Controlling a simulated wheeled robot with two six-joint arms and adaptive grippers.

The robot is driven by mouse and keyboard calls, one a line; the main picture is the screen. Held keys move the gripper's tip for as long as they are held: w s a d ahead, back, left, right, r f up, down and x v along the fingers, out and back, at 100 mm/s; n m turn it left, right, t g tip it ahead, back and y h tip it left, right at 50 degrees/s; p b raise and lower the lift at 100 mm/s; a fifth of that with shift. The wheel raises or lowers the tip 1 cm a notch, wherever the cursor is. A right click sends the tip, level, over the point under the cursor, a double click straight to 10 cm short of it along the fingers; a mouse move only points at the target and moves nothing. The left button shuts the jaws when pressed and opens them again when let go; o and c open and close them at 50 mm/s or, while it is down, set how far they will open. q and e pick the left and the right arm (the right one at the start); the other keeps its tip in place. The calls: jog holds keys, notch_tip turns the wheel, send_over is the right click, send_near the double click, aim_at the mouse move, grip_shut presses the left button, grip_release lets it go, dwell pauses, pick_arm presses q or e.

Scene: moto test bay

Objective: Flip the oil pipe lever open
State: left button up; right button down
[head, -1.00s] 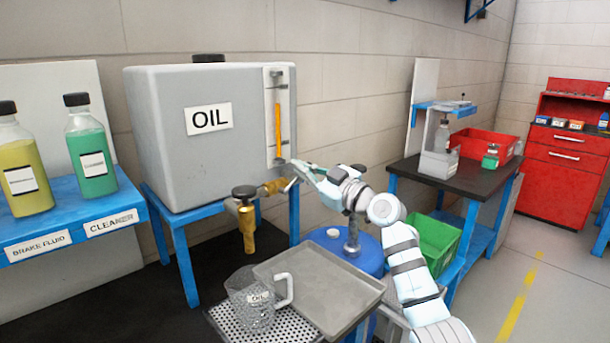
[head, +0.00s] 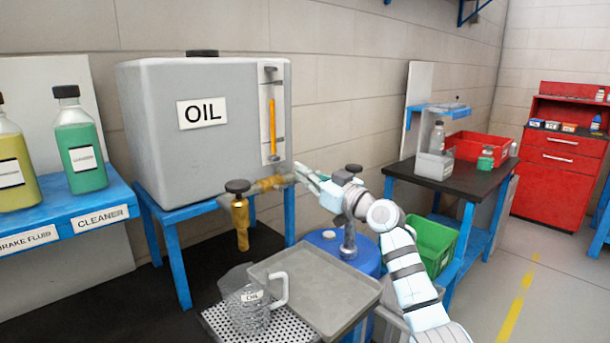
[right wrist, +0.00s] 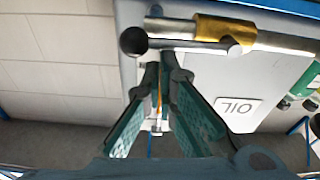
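A brass oil pipe (head: 266,185) comes off the grey OIL tank (head: 150,130) and ends in a brass spout (head: 241,222) with a black knob (head: 238,187) on top. In the right wrist view a brass collar (right wrist: 224,31) sits on the pipe. A grey bar with a round end, apparently the lever (right wrist: 195,46), runs alongside it. My right gripper (head: 303,176) is at the pipe's right end. Its fingers (right wrist: 162,72) are apart, with the tips close below the bar; contact cannot be told. My left gripper is not in view.
A clear jug (head: 250,308) stands on a perforated grate below the spout, beside a grey tray (head: 325,292). A blue drum (head: 325,240) is behind the tray. Bottles (head: 80,150) stand on a blue shelf at left. A green bin (head: 432,245) is at right.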

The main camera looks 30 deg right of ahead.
dwell(0.3)
notch_tip(320, 180, up, 4)
jog(key=r+p, duration=0.1)
jog(key=p, duration=0.2)
jog(key=f+b+v, duration=0.1)
jog(key=v, duration=0.8)
jog(key=shift+b, duration=0.35)
jog(key=shift+s+f, duration=0.1)
jog(key=shift+f, duration=0.05)
